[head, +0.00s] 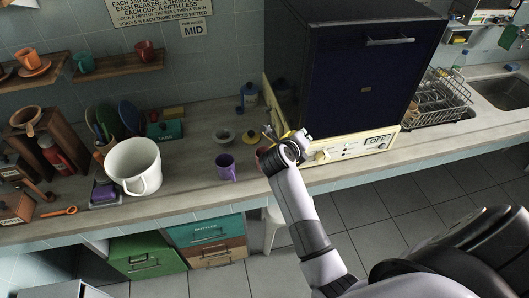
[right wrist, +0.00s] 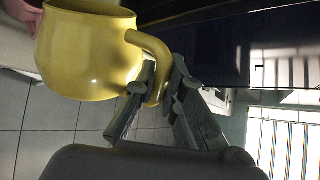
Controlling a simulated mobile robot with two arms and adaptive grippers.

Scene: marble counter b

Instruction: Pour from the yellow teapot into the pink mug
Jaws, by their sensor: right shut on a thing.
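The yellow teapot (right wrist: 85,48) fills the upper left of the right wrist view. My right gripper (right wrist: 158,85) is shut on its handle. In the head view, my right gripper (head: 287,150) is at the counter's front edge, left of the cream control panel. It hides most of the teapot there; only a little yellow (head: 288,134) shows. A pinkish thing (right wrist: 18,10), perhaps the pink mug, is cut off at the top left of the wrist view, beyond the teapot. Its contents are hidden. My left gripper is not in view.
A purple mug (head: 226,168) stands left of my right gripper. The dark cabinet (head: 350,75) rises close behind and right. A dish rack (head: 438,98) is beyond it.

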